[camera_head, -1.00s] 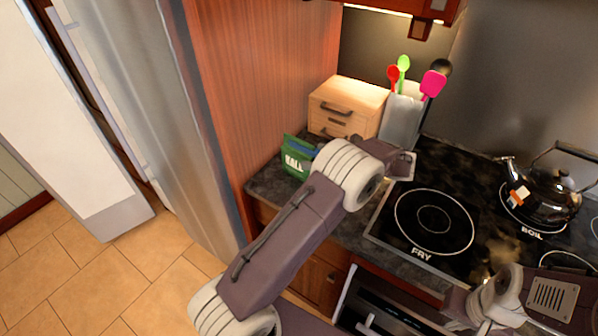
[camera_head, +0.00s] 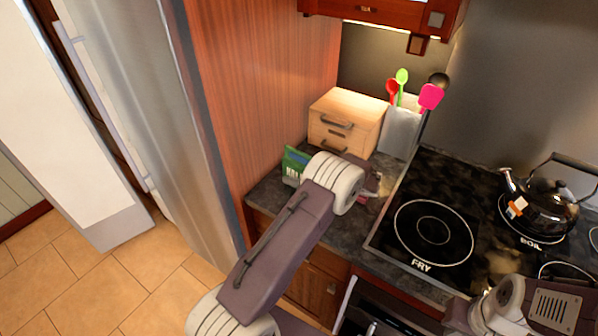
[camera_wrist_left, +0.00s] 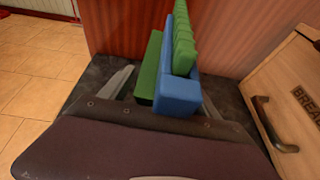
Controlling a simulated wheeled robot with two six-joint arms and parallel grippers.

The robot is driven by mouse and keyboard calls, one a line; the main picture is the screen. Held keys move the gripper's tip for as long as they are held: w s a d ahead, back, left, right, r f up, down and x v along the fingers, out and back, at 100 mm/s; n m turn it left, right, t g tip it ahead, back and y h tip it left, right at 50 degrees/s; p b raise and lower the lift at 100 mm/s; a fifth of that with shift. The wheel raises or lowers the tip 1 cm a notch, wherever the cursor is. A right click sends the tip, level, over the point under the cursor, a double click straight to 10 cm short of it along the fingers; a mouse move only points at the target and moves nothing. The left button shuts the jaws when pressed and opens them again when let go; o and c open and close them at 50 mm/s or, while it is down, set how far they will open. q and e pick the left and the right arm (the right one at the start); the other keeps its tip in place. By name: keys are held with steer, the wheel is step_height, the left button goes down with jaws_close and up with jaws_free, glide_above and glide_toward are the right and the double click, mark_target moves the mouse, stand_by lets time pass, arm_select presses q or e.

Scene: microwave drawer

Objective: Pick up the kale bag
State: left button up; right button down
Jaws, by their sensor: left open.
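The green kale bag (camera_head: 294,162) stands on the dark counter in the corner by the wood panel, partly hidden behind my left arm. In the left wrist view, the kale bag (camera_wrist_left: 182,48) shows green with a blue part, upright between the two fingers of my left gripper (camera_wrist_left: 165,85). The left gripper is open, with a finger on either side of the bag and a gap on the left side. Whether the fingers touch the bag I cannot tell. In the head view the left gripper's fingers are hidden behind its wrist. My right arm shows at the lower right; its fingers are not visible.
A wooden bread box (camera_head: 346,122) stands close to the bag; its handle (camera_wrist_left: 272,125) is near on the right in the wrist view. A utensil holder (camera_head: 399,130), the stove (camera_head: 432,232) and a kettle (camera_head: 540,203) are to the right. The wood panel (camera_head: 265,90) rises behind.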

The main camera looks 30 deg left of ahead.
mark_target(302, 164)
arm_select(q)
jaws_close()
steer(key=shift+r, duration=0.1)
stand_by(0.3)
steer(key=shift+r, duration=0.65)
step_height(302, 164, up, 3)
steer(key=shift+f, duration=0.15)
steer(key=s+d+r, duration=0.2)
steer(key=s+r, duration=0.1)
steer(key=s, duration=0.2)
steer(key=s+d+r+b, duration=0.1)
steer(key=s+d+r, duration=0.2)
steer(key=s, duration=0.2)
steer(key=shift+s+r, duration=0.35)
steer(key=shift+r, duration=0.05)
